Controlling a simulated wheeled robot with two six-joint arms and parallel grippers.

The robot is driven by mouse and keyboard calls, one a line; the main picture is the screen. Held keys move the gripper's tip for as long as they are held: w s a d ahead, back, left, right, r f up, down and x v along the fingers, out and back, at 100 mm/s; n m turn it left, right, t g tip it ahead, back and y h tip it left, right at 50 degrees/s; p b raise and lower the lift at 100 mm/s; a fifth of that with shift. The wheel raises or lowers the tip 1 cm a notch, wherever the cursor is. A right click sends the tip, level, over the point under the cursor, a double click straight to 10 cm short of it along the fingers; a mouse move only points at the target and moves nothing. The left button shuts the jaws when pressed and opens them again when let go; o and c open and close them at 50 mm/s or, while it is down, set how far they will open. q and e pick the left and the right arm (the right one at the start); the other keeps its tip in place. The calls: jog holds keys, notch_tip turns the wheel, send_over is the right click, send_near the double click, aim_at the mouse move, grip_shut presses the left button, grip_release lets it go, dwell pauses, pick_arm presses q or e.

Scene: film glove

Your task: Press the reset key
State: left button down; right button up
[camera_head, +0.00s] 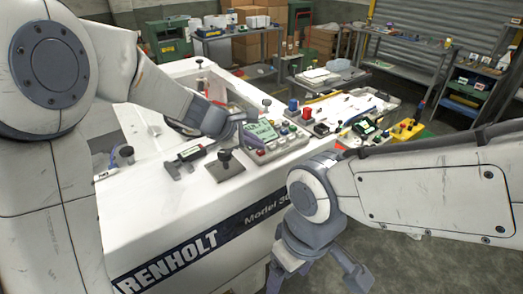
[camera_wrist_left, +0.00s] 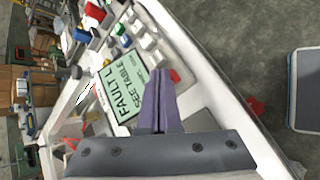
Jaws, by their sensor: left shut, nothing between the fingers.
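The control panel (camera_head: 288,143) sits on the white machine, with a green display (camera_head: 262,130) and several keys. In the left wrist view the display (camera_wrist_left: 122,88) reads "FAULT" and "SEE TABLE". No reset label is readable. My left gripper (camera_head: 243,138) is shut and empty, over the panel's near left end. In the wrist view its tips (camera_wrist_left: 160,72) appear close to the red key; contact cannot be told. My right gripper (camera_head: 317,277) is open and empty, low in front of the machine.
A yellow box (camera_head: 407,130) is at right. Open floor lies right of the machine.

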pick_arm(q)
jog(key=shift+f, duration=0.1)
dwell(0.4)
jog(key=shift+r+p, duration=0.7)
jog(key=shift+r, duration=0.15)
notch_tip(320, 180, up, 5)
jog(key=p, duration=0.4)
dwell(0.6)
